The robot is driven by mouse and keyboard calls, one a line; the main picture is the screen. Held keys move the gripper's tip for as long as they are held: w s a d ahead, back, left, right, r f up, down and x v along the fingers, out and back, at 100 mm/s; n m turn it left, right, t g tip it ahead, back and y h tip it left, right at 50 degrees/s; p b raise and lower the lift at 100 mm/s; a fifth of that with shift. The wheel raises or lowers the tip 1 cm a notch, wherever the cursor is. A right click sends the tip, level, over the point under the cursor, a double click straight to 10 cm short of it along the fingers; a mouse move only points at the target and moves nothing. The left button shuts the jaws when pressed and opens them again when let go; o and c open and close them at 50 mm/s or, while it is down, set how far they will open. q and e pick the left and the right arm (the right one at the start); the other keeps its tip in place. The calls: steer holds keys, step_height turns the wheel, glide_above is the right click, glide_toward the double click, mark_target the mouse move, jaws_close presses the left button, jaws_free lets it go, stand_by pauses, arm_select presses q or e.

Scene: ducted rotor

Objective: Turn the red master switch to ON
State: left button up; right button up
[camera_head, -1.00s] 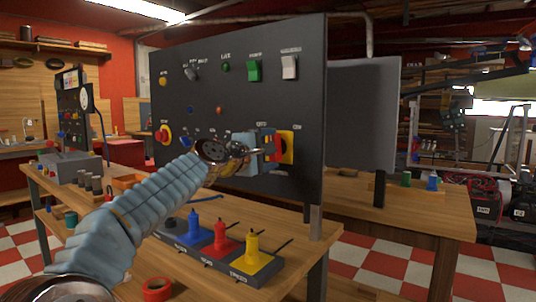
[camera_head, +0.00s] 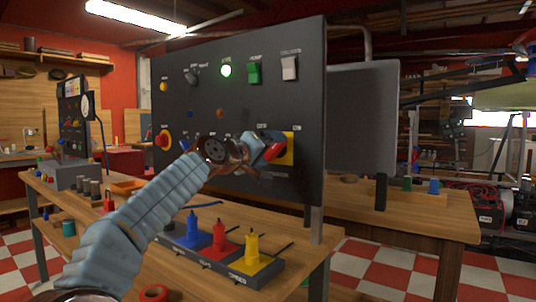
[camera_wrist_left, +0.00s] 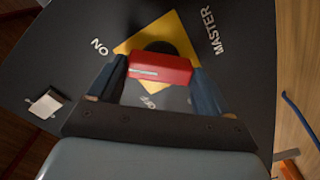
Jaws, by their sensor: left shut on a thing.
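The master switch is a red handle (camera_head: 274,149) on a yellow plate (camera_head: 290,152), low on the right of the black upright panel (camera_head: 295,95). My left gripper (camera_head: 262,148) is shut on the red handle. In the left wrist view, the handle (camera_wrist_left: 160,69) sits between the two dark fingers, over the tilted yellow plate (camera_wrist_left: 180,38). The handle's white-marked end faces left, towards the ON label (camera_wrist_left: 98,47). An OFF label is partly hidden below the handle. My right gripper is not in view.
A green lamp (camera_head: 226,71) is lit at the panel's top. A green switch (camera_head: 254,73), a white switch (camera_head: 289,68) and a red button on yellow (camera_head: 164,140) are also on the panel. Blue, red and yellow plugs (camera_head: 220,236) stand on the bench below.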

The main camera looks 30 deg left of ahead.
arm_select(q)
steer(key=shift+f+m, duration=0.15)
steer(key=shift+m, duration=0.35)
steer(key=o, duration=1)
steer(key=shift+s+a+b, duration=0.2)
steer(key=shift+s+b, duration=0.55)
steer(key=shift+s, duration=1.55)
steer(key=shift+s+a+b, duration=0.15)
steer(key=shift+s+b, duration=0.6)
steer(key=shift+s, duration=1.5)
steer(key=shift+s+a+b, duration=0.2)
steer(key=shift+s+b, duration=0.55)
steer(key=shift+s, duration=1.55)
